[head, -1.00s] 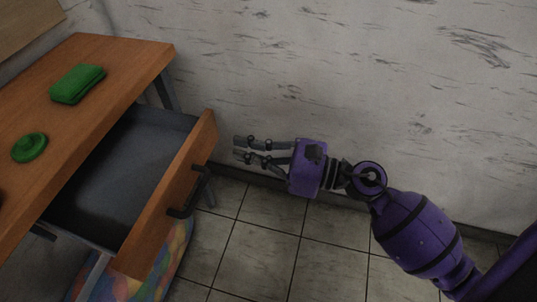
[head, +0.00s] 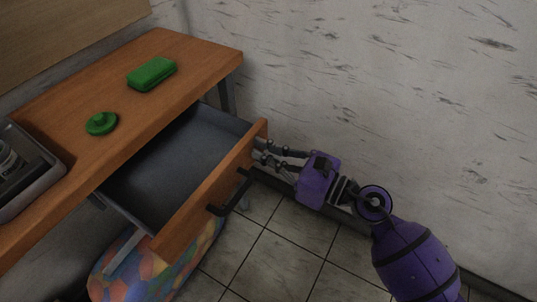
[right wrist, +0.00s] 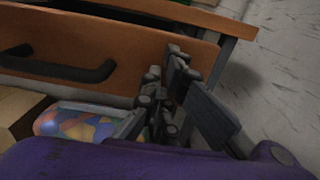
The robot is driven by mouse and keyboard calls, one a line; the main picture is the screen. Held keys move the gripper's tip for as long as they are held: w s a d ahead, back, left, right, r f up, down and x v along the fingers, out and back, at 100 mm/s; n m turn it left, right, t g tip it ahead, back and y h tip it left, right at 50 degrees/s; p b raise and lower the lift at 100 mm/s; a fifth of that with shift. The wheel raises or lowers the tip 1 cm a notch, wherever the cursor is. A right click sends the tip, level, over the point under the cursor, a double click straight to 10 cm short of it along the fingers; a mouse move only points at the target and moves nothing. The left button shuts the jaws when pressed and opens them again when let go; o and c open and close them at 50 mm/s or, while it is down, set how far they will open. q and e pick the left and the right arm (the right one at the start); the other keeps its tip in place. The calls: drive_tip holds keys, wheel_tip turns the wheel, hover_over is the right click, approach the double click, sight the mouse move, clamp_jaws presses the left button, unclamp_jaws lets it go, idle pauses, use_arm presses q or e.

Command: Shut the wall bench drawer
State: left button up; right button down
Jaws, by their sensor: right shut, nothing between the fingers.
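The wooden wall bench (head: 115,85) stands against the wall at the left of the head view. Its drawer (head: 205,200) is pulled well out, with a grey, empty-looking inside (head: 170,160) and a dark bar handle (head: 232,195). The drawer front also fills the upper part of the right wrist view (right wrist: 110,45), with the handle (right wrist: 60,68) at left. My right gripper (head: 262,148) is shut and empty, its fingertips at the far right end of the drawer front; whether they touch it I cannot tell. My left gripper is not in view.
A green box (head: 152,74) and a round green item (head: 101,123) lie on the bench top. A grey tray (head: 50,185) sits at the left. A colourful patterned bag (head: 125,265) lies under the drawer.

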sight(201, 133)
drive_tip(key=p+x, duration=0.2)
drive_tip(key=x, duration=1.6)
drive_tip(key=shift+w+a, duration=0.15)
drive_tip(key=shift+a, duration=0.1)
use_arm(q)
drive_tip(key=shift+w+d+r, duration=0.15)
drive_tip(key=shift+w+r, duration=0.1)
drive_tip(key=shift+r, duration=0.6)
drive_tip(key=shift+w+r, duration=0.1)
